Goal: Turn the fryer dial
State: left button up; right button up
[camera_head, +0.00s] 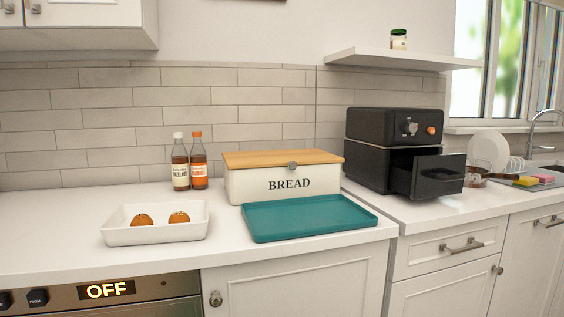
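The black fryer (375,127) stands on the right counter, against the tiled wall. A round silver dial (410,127) is on its upper front, with a small orange knob (431,131) to the right of it. The fryer's drawer (436,176) is pulled out at the front; its inside is mostly hidden. Neither of my grippers shows in the head view.
A teal tray (310,219), a bread box (285,184), two bottles (180,166) and a white dish (155,233) with two brown buns stand on the left counter. A pan (478,176), a dish rack and a sink are right of the fryer. A shelf (400,60) hangs above it.

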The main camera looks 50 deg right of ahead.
aim_at(410, 128)
jog(key=z, duration=2.3)
jog(key=i+z, duration=0.1)
jog(key=z, duration=0.4)
jog(key=i+j+z, duration=0.1)
jog(key=z, duration=0.35)
jog(key=j, duration=0.1)
